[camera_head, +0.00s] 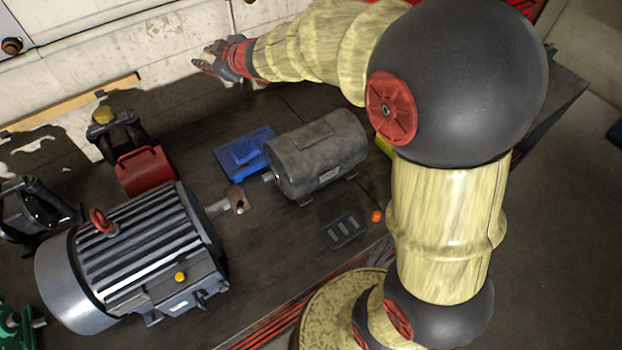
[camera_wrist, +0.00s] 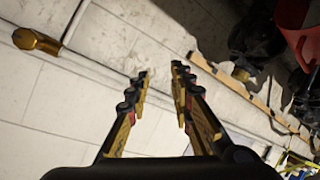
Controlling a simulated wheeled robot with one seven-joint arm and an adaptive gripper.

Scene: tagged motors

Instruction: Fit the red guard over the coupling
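The red guard (camera_head: 146,170) sits on the dark bench behind the large grey finned motor. A red piece at the right edge of the wrist view (camera_wrist: 308,45) may be the same guard. The coupling (camera_head: 238,198) is a small brownish piece between the finned motor (camera_head: 150,245) and the smaller dark grey motor (camera_head: 318,152), near the finned motor's shaft. My gripper (camera_head: 212,62) is raised near the back wall, up and right of the guard and away from it. In the wrist view its two fingers (camera_wrist: 160,76) stand apart with nothing between them.
A blue stand (camera_head: 243,152) lies left of the dark motor. Black tools (camera_head: 35,212) stand at the left. A wooden strip (camera_head: 70,103) runs along the pale wall. A slotted plate (camera_head: 346,230) and an orange ball (camera_head: 376,216) lie near the bench's front edge.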

